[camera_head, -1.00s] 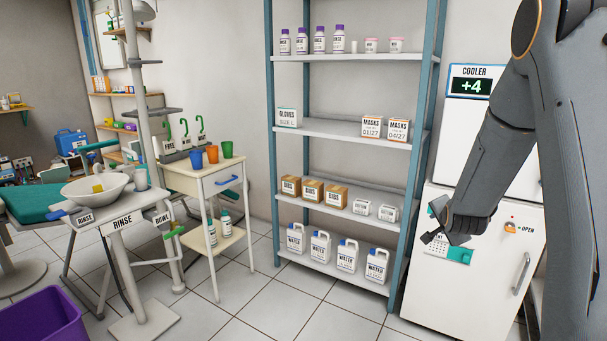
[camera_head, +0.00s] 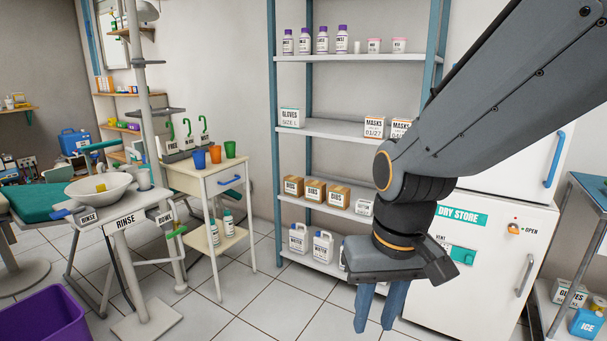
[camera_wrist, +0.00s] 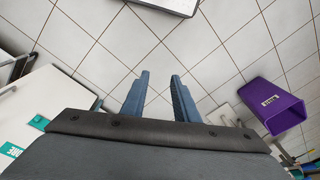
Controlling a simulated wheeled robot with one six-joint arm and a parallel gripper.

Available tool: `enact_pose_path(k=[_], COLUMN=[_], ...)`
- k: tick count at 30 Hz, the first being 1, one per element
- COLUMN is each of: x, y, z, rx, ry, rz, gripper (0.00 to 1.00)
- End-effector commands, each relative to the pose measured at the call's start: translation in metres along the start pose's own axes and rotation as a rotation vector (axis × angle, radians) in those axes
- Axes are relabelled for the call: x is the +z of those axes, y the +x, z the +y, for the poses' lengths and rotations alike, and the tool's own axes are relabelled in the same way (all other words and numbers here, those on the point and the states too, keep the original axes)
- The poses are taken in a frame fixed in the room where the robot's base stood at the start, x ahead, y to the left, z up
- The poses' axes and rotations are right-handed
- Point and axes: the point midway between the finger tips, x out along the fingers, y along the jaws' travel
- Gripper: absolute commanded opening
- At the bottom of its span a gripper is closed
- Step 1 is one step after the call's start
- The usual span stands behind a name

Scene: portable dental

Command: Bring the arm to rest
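My gripper (camera_head: 374,322) hangs in front of the lower right part of the shelf unit, with its two blue fingers pointing down. The fingers are apart with nothing between them. In the wrist view my gripper (camera_wrist: 160,85) is also open and empty, over bare floor tiles. My arm comes in from the upper right and bends downward at the elbow. It hides part of the shelf and of the white cooler cabinet (camera_head: 480,290) behind it.
The shelf unit (camera_head: 340,131) stands at the back with bottles, boxes and jugs. A white cart (camera_head: 208,179) and a rinse stand (camera_head: 130,222) are to the left. A purple bin (camera_head: 45,318) is at lower left; it also shows in the wrist view (camera_wrist: 275,105). Floor between is clear.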

Motion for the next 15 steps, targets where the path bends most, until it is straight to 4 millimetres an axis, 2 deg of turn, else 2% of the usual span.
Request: enact_pose_path(k=[5,15], x=[0.043,0.036], y=[-0.008,-0.031], z=[-0.012,0.008], rx=[-0.008,0.010], ry=[-0.119,-0.052], rz=[-0.078,-0.074], gripper=[0.27,0.27])
